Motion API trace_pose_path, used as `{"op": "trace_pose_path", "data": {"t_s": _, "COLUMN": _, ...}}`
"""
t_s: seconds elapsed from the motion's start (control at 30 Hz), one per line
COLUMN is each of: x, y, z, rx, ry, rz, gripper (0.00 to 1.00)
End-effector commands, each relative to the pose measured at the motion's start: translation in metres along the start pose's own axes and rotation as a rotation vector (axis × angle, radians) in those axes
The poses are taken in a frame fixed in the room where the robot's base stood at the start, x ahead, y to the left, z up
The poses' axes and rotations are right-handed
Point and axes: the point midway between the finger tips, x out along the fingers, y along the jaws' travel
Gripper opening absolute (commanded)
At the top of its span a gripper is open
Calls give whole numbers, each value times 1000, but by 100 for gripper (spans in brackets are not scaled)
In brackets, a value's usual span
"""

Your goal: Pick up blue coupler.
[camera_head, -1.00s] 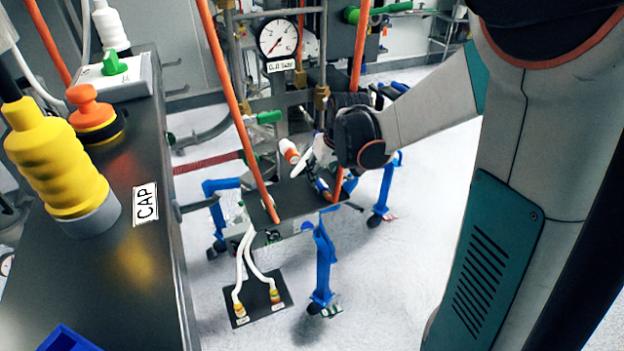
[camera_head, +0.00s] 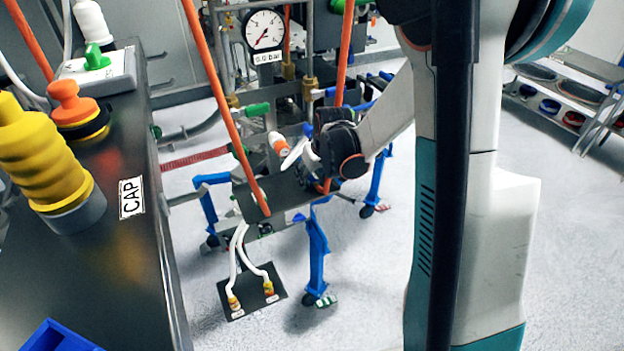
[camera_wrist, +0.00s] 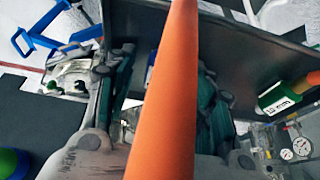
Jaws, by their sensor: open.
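I cannot pick out a blue coupler for certain in either view. A small blue round piece (camera_head: 549,106) lies on a rack at the right of the head view, too small to name surely. My gripper (camera_head: 296,154) is over the dark top of a blue-legged stand, beside an orange-and-white piece (camera_head: 279,144). In the wrist view my gripper (camera_wrist: 165,65) has its two dark fingers spread. An orange rod (camera_wrist: 168,100) runs lengthwise across the space between them in the picture. I cannot tell whether the rod touches the fingers.
Orange rods (camera_head: 224,105) rise around the stand (camera_head: 318,250). A pressure gauge (camera_head: 263,31) is behind. The dark bench (camera_head: 115,270) at left carries a yellow ribbed part (camera_head: 40,160), an orange knob (camera_head: 75,105) and a blue bin (camera_head: 58,337). The floor right of the stand is clear.

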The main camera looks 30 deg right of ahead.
Motion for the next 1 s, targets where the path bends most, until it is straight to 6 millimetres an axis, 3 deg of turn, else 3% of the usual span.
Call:
{"op": "trace_pose_path", "data": {"t_s": 0.07, "x": 0, "y": 0, "z": 0, "rx": 0, "ry": 0, "rz": 0, "gripper": 49}}
{"op": "trace_pose_path", "data": {"t_s": 0.2, "x": 0, "y": 0, "z": 0, "rx": 0, "ry": 0, "rz": 0, "gripper": 17}}
{"op": "trace_pose_path", "data": {"t_s": 0.3, "x": 0, "y": 0, "z": 0, "rx": 0, "ry": 0, "rz": 0, "gripper": 0}}
{"op": "trace_pose_path", "data": {"t_s": 0.73, "x": -6, "y": 0, "z": -2, "rx": 0, "ry": 0, "rz": 0, "gripper": 0}}
{"op": "trace_pose_path", "data": {"t_s": 1.0, "x": -35, "y": 0, "z": -15, "rx": 0, "ry": 0, "rz": 0, "gripper": 0}}
